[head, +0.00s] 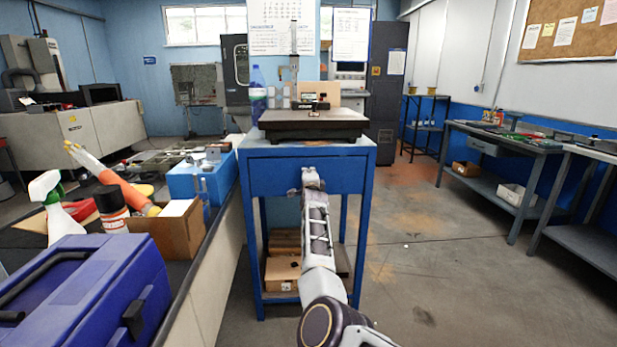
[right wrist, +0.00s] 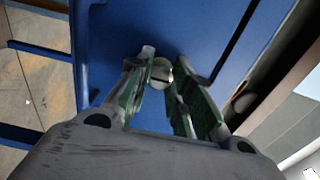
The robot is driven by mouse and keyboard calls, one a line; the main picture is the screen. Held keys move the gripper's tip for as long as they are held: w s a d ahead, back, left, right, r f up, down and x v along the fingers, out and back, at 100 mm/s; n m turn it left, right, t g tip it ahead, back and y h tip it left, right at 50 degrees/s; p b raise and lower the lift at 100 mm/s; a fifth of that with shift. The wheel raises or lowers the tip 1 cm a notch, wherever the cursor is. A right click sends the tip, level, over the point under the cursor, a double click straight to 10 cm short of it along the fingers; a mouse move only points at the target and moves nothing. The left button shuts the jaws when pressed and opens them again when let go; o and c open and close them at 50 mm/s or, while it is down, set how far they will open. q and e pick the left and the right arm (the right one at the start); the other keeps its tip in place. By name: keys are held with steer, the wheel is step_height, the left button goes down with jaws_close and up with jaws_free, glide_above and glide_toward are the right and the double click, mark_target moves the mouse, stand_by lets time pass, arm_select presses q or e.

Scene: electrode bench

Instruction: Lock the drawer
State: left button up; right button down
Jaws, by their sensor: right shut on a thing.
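The blue drawer (head: 276,184) is in the front of a blue stand in the middle of the head view, and looks closed. My right gripper (head: 311,178) reaches up to the drawer front and hides part of it. In the right wrist view, the blue front (right wrist: 225,30) fills the background. A round silver lock knob (right wrist: 161,73) with a dark slot sits between the green-padded fingers of my right gripper (right wrist: 163,82), which is shut on it. The slot looks nearly level, slightly slanted in the picture. My left gripper is not in view.
A dark surface plate (head: 313,122) with a height gauge is on top of the stand. A blue bottle (head: 257,92) stands behind it. A bench with a blue case (head: 85,290), spray bottle and cardboard box (head: 178,233) is at the left. The floor to the right is clear.

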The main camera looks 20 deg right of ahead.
steer(key=c, duration=1.2)
jaws_free()
steer(key=shift+c, duration=0.2)
